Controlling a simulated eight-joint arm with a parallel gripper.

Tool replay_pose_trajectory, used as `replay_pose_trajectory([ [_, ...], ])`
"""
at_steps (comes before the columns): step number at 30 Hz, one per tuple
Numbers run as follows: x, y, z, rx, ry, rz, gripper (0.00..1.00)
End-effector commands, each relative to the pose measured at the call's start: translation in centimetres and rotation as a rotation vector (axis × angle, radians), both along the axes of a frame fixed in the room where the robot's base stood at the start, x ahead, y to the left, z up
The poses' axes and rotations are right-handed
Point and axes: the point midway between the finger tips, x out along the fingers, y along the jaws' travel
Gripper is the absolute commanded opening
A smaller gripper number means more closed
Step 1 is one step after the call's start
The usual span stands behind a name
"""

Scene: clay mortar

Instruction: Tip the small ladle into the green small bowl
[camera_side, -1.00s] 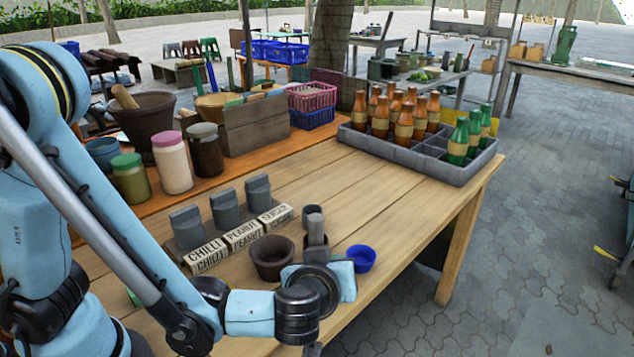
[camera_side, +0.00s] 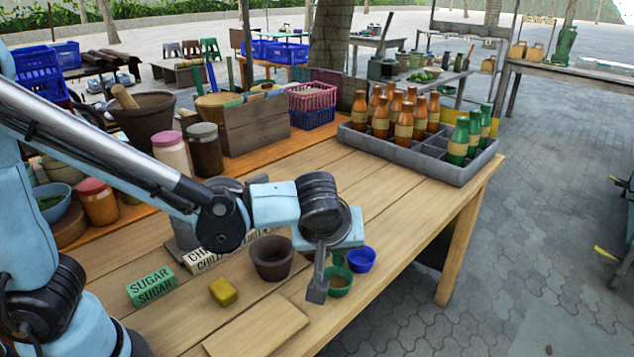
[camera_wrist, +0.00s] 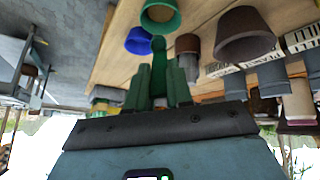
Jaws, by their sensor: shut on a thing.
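My gripper (camera_wrist: 160,84) is shut on the small green ladle (camera_wrist: 158,44), whose round head points away from the fingers. In the side view the ladle (camera_side: 337,258) shows just beneath my wrist, which hides my fingers. The green small bowl (camera_wrist: 161,18) lies just past the ladle head in the wrist view. In the side view the green bowl (camera_side: 338,282) stands on the table near its front edge, with tan matter inside. The ladle head is close to the bowl's rim; I cannot tell its exact height, tilt or contents.
A blue bowl (camera_side: 361,260) stands right of the green bowl. A dark brown mortar (camera_side: 272,260) stands to its left. A yellow block (camera_side: 223,292), a green sugar label (camera_side: 151,286) and a wooden board (camera_side: 257,328) lie nearer. A bottle crate (camera_side: 452,170) occupies the far right corner.

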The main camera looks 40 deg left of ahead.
Motion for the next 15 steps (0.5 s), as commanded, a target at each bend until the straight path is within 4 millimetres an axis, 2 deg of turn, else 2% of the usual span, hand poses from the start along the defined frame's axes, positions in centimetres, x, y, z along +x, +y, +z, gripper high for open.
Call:
replay_pose_trajectory([
  [15,2.8,1.7,2.9,-0.249,0.426,0.004,0.0],
])
